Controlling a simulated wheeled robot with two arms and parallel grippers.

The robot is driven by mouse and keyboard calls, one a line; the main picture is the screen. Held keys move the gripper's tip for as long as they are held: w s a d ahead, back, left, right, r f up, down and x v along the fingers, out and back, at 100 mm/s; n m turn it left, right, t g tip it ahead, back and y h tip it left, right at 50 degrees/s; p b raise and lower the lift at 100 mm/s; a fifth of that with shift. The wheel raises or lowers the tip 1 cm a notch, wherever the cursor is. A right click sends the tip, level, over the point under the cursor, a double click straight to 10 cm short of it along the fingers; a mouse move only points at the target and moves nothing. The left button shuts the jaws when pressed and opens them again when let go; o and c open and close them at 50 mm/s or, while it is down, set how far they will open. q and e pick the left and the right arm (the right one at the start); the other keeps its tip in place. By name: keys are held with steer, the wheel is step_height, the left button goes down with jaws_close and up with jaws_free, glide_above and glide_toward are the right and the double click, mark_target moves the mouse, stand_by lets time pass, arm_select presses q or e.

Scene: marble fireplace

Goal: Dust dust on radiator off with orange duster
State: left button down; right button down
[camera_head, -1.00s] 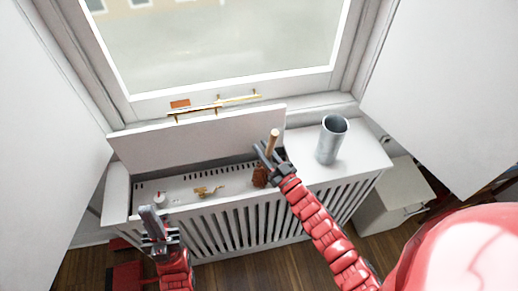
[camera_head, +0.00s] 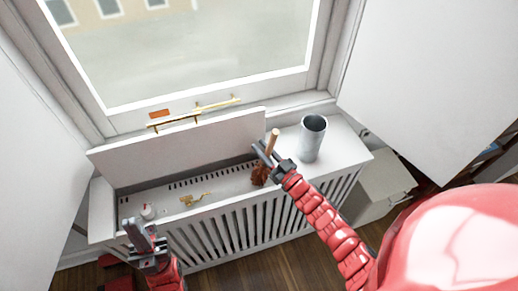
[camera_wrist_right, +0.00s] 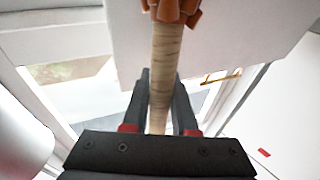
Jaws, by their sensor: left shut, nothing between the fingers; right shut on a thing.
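The orange duster has a pale wooden handle (camera_head: 273,139) and a brown-orange head (camera_head: 259,176). My right gripper (camera_head: 264,152) is shut on the handle, with the head pointing down at the recess of the radiator cover. I cannot tell whether the head touches the surface. In the right wrist view the handle (camera_wrist_right: 165,58) runs up between the fingers to the head (camera_wrist_right: 175,9). The white slatted radiator (camera_head: 252,223) stands under the window, its top panel (camera_head: 190,148) raised. No dust can be made out. My left gripper (camera_head: 136,235) is shut and empty near the radiator's front left.
A grey metal cylinder (camera_head: 313,140) stands on the flat right part of the radiator top. A gold object (camera_head: 195,199) and a small white-and-red item (camera_head: 147,211) lie in the recess at left. A white box (camera_head: 383,186) stands right of the radiator.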

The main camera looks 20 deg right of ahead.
steer(key=shift+r, duration=0.15)
step_height(320, 180, up, 17)
steer(key=p, duration=1.1)
steer(key=shift+p, duration=0.4)
step_height(320, 180, down, 16)
steer(key=w+b, duration=0.2)
steer(key=b, duration=0.9)
steer(key=shift+w+f, duration=0.2)
steer(key=shift+f, duration=0.4)
steer(key=shift+a, duration=0.15)
